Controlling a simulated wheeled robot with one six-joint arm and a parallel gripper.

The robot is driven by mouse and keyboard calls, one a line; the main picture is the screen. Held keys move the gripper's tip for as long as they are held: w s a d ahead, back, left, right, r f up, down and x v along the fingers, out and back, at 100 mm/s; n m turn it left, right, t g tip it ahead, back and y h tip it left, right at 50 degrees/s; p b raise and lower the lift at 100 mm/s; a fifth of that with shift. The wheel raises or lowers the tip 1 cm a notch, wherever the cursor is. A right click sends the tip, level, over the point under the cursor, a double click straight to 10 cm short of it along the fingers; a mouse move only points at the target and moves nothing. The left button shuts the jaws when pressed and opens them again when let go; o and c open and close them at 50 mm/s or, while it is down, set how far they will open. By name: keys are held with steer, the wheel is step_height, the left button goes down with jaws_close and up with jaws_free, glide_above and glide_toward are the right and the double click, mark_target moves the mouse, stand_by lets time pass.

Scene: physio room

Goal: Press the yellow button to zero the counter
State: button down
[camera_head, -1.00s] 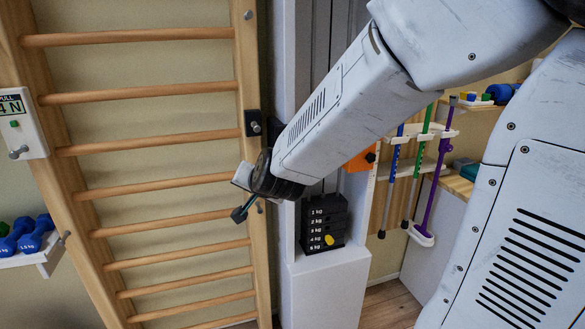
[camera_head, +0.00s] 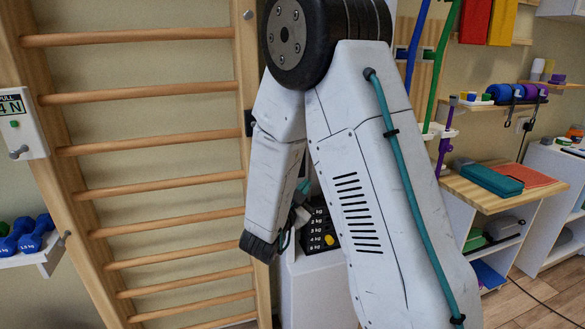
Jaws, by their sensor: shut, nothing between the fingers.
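I cannot make out a yellow button with a counter for certain. A yellow knob (camera_head: 329,239) shows on the front of the black weight stack (camera_head: 318,222), low on its right side beside the kg labels. A white wall unit (camera_head: 30,140) at the left edge has a small display (camera_head: 12,104) reading "PULL" and "4 N", cut by the picture edge, with a green button (camera_head: 14,124) below it. My gripper (camera_head: 290,228) is shut, partly hidden behind my arm, just left of the weight stack. I cannot tell whether it touches anything.
Wooden wall bars (camera_head: 150,135) fill the left. Blue dumbbells (camera_head: 28,236) lie on a small white shelf at lower left. A wooden-topped cabinet (camera_head: 470,192) with a teal case (camera_head: 492,179) stands at right. My arm hides much of the white column.

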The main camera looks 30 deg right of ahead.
steer(key=shift+w, duration=0.1)
steer(key=w+d, duration=0.2)
steer(key=w, duration=0.6)
steer(key=shift+w+d, duration=0.15)
steer(key=shift+d, duration=0.05)
stand_by(1.9)
steer(key=shift+w+d, duration=0.15)
steer(key=shift+w, duration=0.25)
steer(key=shift+w+d, duration=0.1)
steer(key=shift+w, duration=0.35)
stand_by(0.6)
steer(key=shift+s+a, duration=0.25)
steer(key=shift+s, duration=0.6)
